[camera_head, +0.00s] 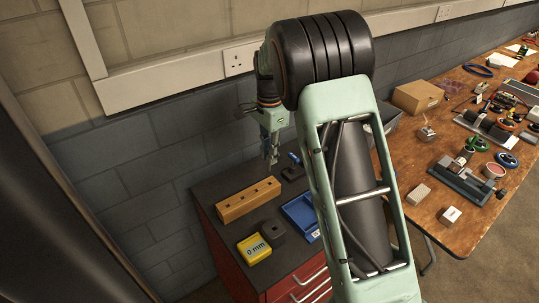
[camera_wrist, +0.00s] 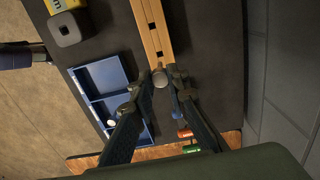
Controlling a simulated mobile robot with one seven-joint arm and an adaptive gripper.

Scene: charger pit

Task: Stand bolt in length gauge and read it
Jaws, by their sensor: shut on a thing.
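My gripper (camera_head: 271,158) is above the far end of the wooden block in the head view. In the wrist view, my gripper (camera_wrist: 160,86) is shut on a grey round-headed bolt (camera_wrist: 160,77), seen from its head end. The bolt's lower part is hidden, so I cannot tell whether it touches the wooden block (camera_head: 248,200), which has several square holes. The length gauge seems to be the dark block with a hole (camera_head: 271,232), beside a yellow readout (camera_head: 255,249) showing "0 mm". The gauge (camera_wrist: 68,28) also shows at the wrist view's upper left.
A blue tray (camera_head: 297,215) with compartments lies right of the wooden block; a white round thing (camera_wrist: 112,123) is in it. Red and green items (camera_wrist: 187,140) lie near the wrist view's bottom. A wall stands behind the dark top. A cluttered wooden table (camera_head: 445,170) is at right.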

